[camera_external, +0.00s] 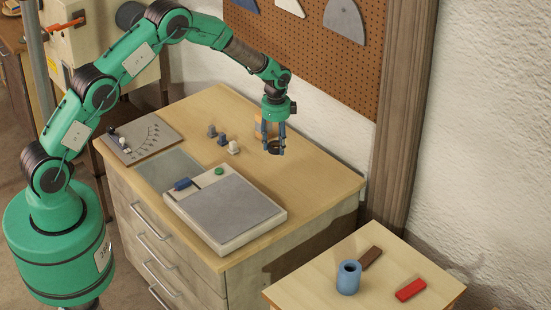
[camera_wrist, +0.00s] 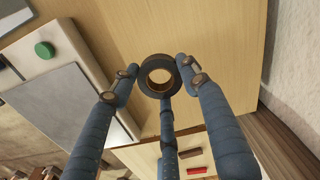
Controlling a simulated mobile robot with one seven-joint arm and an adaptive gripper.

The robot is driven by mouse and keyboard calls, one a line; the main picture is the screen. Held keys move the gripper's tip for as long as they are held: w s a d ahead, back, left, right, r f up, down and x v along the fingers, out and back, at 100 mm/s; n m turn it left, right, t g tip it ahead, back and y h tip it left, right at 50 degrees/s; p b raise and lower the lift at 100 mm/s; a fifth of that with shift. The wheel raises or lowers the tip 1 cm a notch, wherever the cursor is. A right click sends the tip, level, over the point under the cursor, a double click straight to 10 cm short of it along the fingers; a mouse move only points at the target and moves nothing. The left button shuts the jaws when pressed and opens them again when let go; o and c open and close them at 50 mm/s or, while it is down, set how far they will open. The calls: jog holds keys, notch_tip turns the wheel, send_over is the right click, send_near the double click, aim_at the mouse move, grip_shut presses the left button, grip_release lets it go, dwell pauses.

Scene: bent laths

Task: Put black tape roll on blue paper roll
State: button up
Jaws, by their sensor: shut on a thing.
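The black tape roll (camera_wrist: 158,60) is a dark ring with a tan inner core. In the wrist view it sits between the blue fingertips of my gripper (camera_wrist: 160,76), with its hole facing the camera. In the external view my gripper (camera_external: 275,146) is shut on the tape roll at the rear right of the wooden cabinet top; any gap below it is hard to judge. The blue paper roll (camera_external: 348,281) stands upright on the small side table (camera_external: 310,282), with its dark hole facing up. It is well apart from my gripper, to the lower right.
On the side table lie a brown block (camera_external: 371,257), just behind the blue roll, and a red block (camera_external: 411,290) to its right. The cabinet top (camera_external: 315,172) holds a grey-topped panel (camera_external: 230,208) and several small knobs (camera_external: 222,139). A pegboard (camera_external: 300,55) stands behind.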

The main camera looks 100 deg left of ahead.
jog(key=w+d+m, duration=0.3)
jog(key=d+m, duration=0.2)
jog(key=d, duration=1.2)
jog(key=w+d+m+b, duration=0.1)
jog(key=w+d+m, duration=0.3)
jog(key=d, duration=1.3)
jog(key=w+d+m+b, duration=0.1)
jog(key=w+d+m, duration=0.3)
jog(key=d, duration=1.3)
jog(key=m, duration=0.3)
jog(key=shift+w+d+f, duration=0.15)
jog(key=shift+w+f, duration=0.1)
jog(key=shift+f, duration=0.1)
jog(key=shift+w, duration=0.15)
send_over(350, 267)
jog(key=shift+w+d+f+p, duration=0.1)
jog(key=shift+f+p, duration=0.25)
jog(key=shift+f, duration=0.45)
jog(key=shift+f, duration=1.75)
jog(key=shift+f, duration=0.15)
